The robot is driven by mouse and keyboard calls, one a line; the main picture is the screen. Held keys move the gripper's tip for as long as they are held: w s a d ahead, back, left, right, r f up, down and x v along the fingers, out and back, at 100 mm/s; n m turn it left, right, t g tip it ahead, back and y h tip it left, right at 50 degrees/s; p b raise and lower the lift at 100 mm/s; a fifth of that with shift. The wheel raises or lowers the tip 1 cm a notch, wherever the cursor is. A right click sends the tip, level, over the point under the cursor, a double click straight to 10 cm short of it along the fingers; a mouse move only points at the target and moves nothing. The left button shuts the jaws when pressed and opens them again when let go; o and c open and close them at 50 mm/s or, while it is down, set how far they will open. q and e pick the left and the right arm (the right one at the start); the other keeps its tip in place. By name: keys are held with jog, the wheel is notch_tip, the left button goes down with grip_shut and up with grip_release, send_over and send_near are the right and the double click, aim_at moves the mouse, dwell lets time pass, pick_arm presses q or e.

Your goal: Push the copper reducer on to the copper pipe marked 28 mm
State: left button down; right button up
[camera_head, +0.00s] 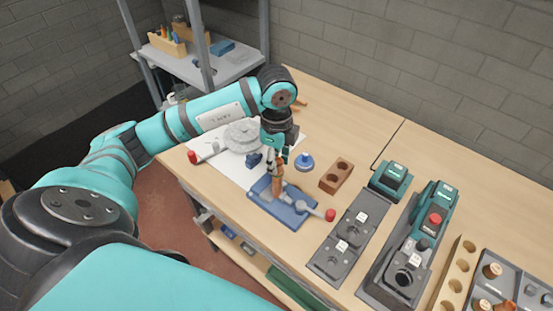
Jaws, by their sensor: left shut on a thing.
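My left gripper (274,164) reaches down over the workbench and is shut on a small copper piece (277,177), which looks like the copper reducer. Below it, upright copper (278,189) stands at the blue fixture (268,205), likely the pipe. The gripper hides part of both, and I cannot tell whether the two touch or overlap. No 28 mm mark can be read at this size. My right gripper is not in view.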

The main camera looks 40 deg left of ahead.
pick_arm(q)
jog(key=shift+f+b, duration=0.9)
jog(key=shift+f, duration=0.3)
dwell(0.3)
jog(key=c, duration=0.9)
grip_release()
jog(key=shift+r, duration=0.1)
notch_tip(320, 180, up, 12)
jog(key=shift+f, duration=0.1)
